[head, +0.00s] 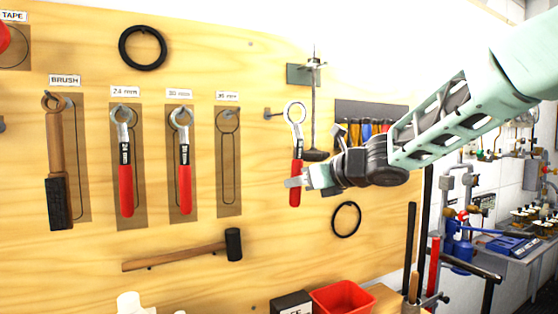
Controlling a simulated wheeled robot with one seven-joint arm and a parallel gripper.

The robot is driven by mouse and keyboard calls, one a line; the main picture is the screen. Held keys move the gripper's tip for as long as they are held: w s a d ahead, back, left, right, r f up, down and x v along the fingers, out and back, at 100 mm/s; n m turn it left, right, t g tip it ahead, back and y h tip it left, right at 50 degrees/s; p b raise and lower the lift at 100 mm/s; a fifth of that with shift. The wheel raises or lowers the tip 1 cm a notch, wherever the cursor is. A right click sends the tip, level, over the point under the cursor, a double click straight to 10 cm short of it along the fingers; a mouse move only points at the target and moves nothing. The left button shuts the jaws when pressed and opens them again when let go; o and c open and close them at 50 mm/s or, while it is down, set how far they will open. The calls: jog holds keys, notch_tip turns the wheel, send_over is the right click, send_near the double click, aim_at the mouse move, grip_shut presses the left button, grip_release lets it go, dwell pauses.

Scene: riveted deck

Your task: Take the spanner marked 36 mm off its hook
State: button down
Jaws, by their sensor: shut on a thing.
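A red-handled ring spanner (296,150) with a pale metal head hangs upright in my gripper (297,183), which is shut on its red handle. Its size marking is too small to read. The label (228,96), which seems to read 36 mm, is on the board to the left, above a brown backing strip (229,190) with a spanner outline. A hook shows at the top of that strip, and no spanner hangs there. The held spanner is to the right of this strip, its head near a small peg (270,114); I cannot tell whether they touch.
Two similar spanners hang under the 24 mm (125,185) and 30 mm (185,185) labels. A brush (57,200), a mallet (233,244) and black rings (142,48) hang around them. A red bin (343,298) stands below. Several coloured-handled tools hang behind my gripper.

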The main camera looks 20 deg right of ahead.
jog(key=s+d+b, duration=0.1)
jog(key=s, duration=0.6)
jog(key=shift+s+d, duration=0.15)
jog(key=shift+d, duration=0.05)
dwell(0.3)
